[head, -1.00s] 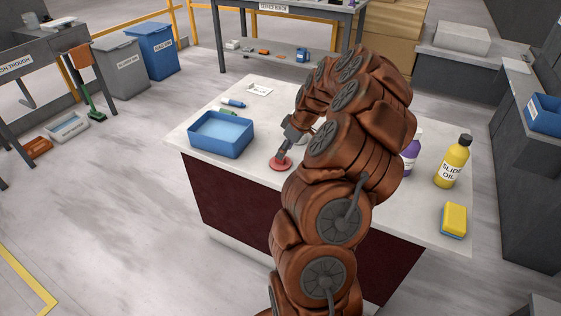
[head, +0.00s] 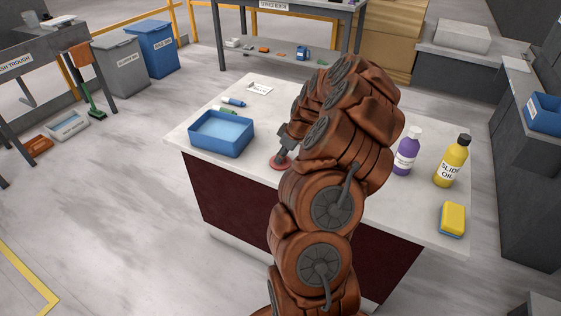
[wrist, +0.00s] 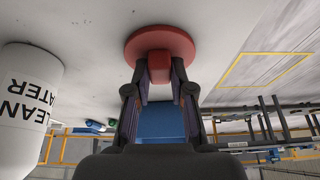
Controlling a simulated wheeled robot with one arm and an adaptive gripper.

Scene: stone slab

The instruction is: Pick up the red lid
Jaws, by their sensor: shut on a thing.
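The red lid (head: 279,163) is a flat round disc with a raised block-shaped knob, near the front edge of the pale slab (head: 330,215). In the wrist view the red lid (wrist: 160,46) is at the top centre, with its knob between my fingertips. My gripper (wrist: 159,82) is shut on the knob. In the head view my gripper (head: 283,156) reaches down to the lid from the right, partly hidden by my arm. The lid appears to be on or very close to the slab; I cannot tell if there is a gap.
A blue basin (head: 221,134) stands left of the lid. A purple bottle (head: 406,152), a yellow oil bottle (head: 452,162) and a yellow sponge (head: 453,219) are on the right. A white "clean water" container (wrist: 28,105) shows at left in the wrist view.

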